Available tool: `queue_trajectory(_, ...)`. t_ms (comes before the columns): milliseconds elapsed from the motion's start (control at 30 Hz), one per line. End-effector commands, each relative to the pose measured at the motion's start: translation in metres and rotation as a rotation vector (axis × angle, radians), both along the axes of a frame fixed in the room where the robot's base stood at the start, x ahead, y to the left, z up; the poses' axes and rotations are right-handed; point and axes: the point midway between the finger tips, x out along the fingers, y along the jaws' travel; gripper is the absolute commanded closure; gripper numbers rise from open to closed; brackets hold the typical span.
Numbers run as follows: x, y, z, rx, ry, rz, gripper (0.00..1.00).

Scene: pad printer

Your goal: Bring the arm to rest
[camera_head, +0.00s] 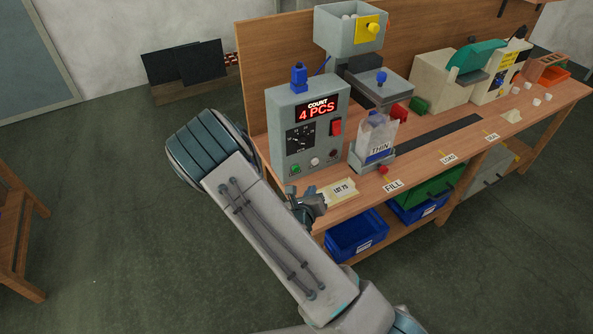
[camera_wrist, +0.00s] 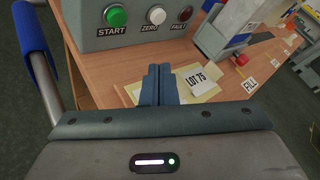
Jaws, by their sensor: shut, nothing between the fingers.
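My arm reaches across the lower middle of the head view, its upper links bent in front of the bench's near left corner. My gripper (camera_head: 318,207) is at the bench's front edge, partly hidden behind my forearm. In the wrist view my gripper's fingers (camera_wrist: 160,84) are together with nothing between them. They point toward the grey counter box and lie just left of the LOT 75 card (camera_wrist: 202,79). I cannot tell whether the fingers touch the card.
A grey counter box (camera_head: 305,130) reading 4 PCS stands on the wooden bench (camera_head: 440,152). A clear THIN container (camera_head: 377,136) stands right of it. Blue bins (camera_head: 357,236) sit on the shelf below.

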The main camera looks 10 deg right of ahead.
Motion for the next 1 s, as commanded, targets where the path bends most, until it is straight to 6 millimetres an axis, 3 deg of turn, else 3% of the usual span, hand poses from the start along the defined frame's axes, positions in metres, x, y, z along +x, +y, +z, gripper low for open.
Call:
queue_trajectory(600,0.001,-0.001,0.003,0.006,-0.007,-0.011,1.0)
queue_trajectory(767,-0.004,-0.03,0.041,0.109,-0.12,-0.213,1.0)
queue_trajectory(1000,-0.046,-0.089,0.106,0.364,-0.346,-0.678,1.0)
